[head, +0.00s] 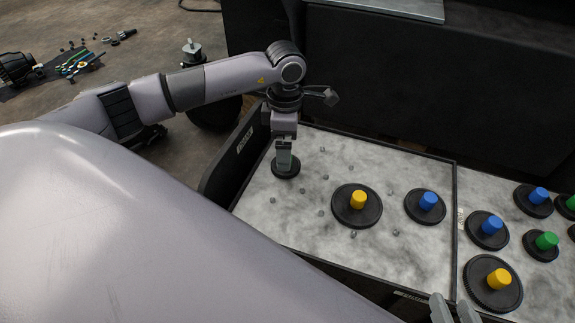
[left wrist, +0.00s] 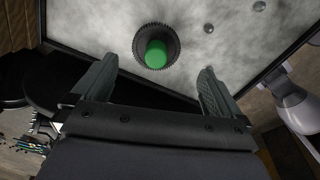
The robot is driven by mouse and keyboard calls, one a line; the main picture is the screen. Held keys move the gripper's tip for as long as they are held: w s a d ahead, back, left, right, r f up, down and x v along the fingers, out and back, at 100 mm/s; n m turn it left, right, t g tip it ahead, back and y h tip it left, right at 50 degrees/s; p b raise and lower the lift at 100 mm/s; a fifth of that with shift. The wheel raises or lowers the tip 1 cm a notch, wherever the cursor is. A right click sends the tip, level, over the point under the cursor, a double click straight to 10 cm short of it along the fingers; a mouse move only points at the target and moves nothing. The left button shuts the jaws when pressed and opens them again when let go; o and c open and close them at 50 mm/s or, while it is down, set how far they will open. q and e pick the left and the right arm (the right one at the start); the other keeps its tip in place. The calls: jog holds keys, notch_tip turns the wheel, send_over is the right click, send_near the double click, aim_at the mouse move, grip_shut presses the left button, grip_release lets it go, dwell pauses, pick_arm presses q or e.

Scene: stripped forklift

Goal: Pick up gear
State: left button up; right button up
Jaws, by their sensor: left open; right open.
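A black gear with a green knob (left wrist: 156,50) lies on the grey speckled tray surface in the left wrist view. My left gripper (left wrist: 158,72) is open and empty, with its fingers spread to either side below the gear in the picture. In the head view the left gripper (head: 285,158) points down over a black gear (head: 286,173), whose knob is hidden behind the fingers. I cannot tell the exact gap. My right gripper (head: 455,311) shows only its fingertips at the bottom edge, open and empty.
The tray (head: 262,205) also holds a yellow-knobbed gear (head: 355,206), a blue-knobbed gear (head: 425,206) and several small pegs. A second surface (head: 545,290) on the right bears several more gears. The dark tray rim and a black wall (head: 400,75) stand close by.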

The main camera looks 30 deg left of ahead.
pick_arm(q)
jog(key=f, duration=0.2)
jog(key=f+b, duration=0.1)
jog(key=f, duration=0.1)
jog(key=f+b, duration=0.1)
jog(key=shift+w+a+f, duration=0.15)
jog(key=shift+w+f, duration=0.1)
jog(key=shift+f, duration=0.15)
jog(key=shift+r, duration=0.1)
jog(key=c, duration=1)
pick_arm(e)
jog(key=shift+w+a+f+y, duration=0.15)
jog(key=shift+a+y, duration=0.15)
jog(key=shift+a, duration=0.15)
jog(key=shift+w+a+f+y, duration=0.1)
jog(key=shift+a+y, duration=0.2)
jog(key=shift+a, duration=0.1)
